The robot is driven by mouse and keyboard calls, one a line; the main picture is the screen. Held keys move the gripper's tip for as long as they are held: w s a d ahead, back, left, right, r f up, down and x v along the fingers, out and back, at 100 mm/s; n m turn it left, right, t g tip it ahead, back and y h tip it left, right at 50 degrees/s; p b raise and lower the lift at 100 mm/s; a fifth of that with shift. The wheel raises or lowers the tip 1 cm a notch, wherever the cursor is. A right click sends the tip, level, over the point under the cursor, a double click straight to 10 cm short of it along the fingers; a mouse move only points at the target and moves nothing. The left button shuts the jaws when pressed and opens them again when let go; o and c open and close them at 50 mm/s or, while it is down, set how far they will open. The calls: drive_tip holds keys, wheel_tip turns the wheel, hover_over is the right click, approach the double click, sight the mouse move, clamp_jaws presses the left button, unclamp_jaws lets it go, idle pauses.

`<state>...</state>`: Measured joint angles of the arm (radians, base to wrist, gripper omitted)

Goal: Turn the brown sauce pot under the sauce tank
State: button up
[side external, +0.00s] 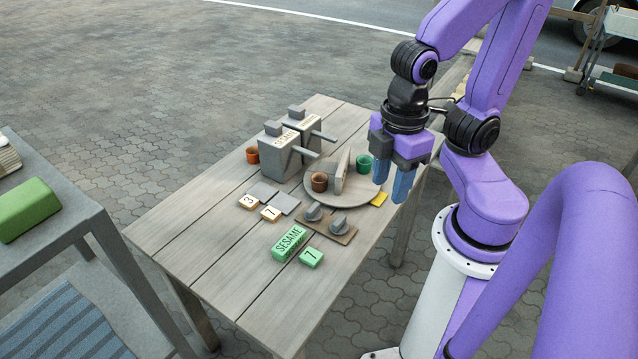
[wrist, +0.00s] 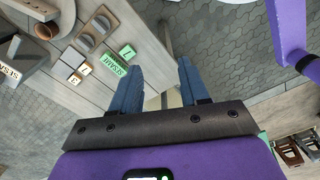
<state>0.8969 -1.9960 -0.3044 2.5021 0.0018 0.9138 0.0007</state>
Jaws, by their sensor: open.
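The brown sauce pot (side external: 319,182) stands upright on the round grey turntable (side external: 342,203), left of an upright divider plate (side external: 341,172). A green pot (side external: 364,164) stands on the divider's other side. The sauce tank (side external: 281,150), a grey box with a SESAME label and a side lever, stands behind and left of the turntable; a second similar tank (side external: 311,127) is beside it. My gripper (side external: 390,188) is open and empty, above the table's right edge, right of the turntable. In the wrist view the open fingers (wrist: 158,66) point past the table edge; a brown pot (wrist: 46,30) shows at upper left.
An orange pot (side external: 252,155) stands left of the tanks. Two grey knobs (side external: 313,212) on a brown plate, number tiles (side external: 248,202), a green SESAME block (side external: 289,243) and a yellow piece (side external: 379,199) lie near the turntable. The table's front left is clear.

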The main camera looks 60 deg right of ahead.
drive_tip(key=w+d+m, duration=0.1)
drive_tip(key=w+m, duration=0.5)
drive_tip(key=w, duration=0.2)
drive_tip(key=m, duration=2.1)
hover_over(343, 160)
wheel_tip(343, 160, down, 7)
wheel_tip(343, 160, down, 17)
drive_tip(key=shift+f, duration=0.2)
clamp_jaws()
